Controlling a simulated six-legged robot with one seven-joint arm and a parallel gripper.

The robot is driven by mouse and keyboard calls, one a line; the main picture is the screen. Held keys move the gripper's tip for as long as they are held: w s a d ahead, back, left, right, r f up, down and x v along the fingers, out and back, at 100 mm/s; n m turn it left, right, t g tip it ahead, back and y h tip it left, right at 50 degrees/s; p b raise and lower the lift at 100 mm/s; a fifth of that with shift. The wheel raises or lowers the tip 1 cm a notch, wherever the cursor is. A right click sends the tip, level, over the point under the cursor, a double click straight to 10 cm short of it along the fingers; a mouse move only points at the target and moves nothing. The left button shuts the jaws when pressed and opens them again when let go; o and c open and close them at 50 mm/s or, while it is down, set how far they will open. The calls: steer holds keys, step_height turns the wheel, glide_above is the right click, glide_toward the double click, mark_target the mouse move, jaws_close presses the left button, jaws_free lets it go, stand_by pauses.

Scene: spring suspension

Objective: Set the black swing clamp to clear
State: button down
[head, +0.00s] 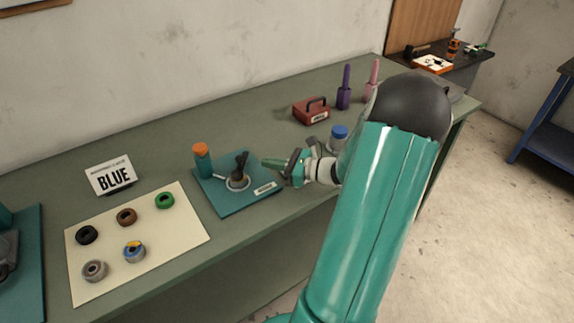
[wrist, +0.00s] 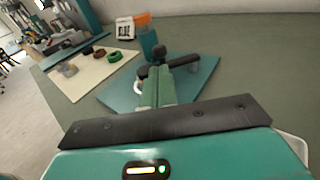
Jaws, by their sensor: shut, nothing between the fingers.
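The black swing clamp (head: 239,166) stands on a teal plate (head: 225,203) on the bench, with a pale ring around its foot. In the wrist view the clamp (wrist: 182,61) shows a dark arm and rounded knobs just beyond my fingertips. An orange-capped teal post (head: 202,160) stands at the plate's back left corner; it also shows in the wrist view (wrist: 147,42). My gripper (head: 266,162) is shut and empty, just right of the clamp and pointing at it. Its green fingers (wrist: 157,86) hide part of the clamp in the wrist view. I cannot tell whether they touch it.
A cream mat (head: 180,232) with several coloured rings lies left of the plate, a "BLUE" sign (head: 110,175) behind it. A blue-capped jar (head: 339,136) stands close behind my wrist. A red box (head: 311,110) and purple bottle (head: 344,90) stand farther back. The bench behind the plate is clear.

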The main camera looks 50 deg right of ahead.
mark_target(240, 160)
steer(key=x, duration=0.6)
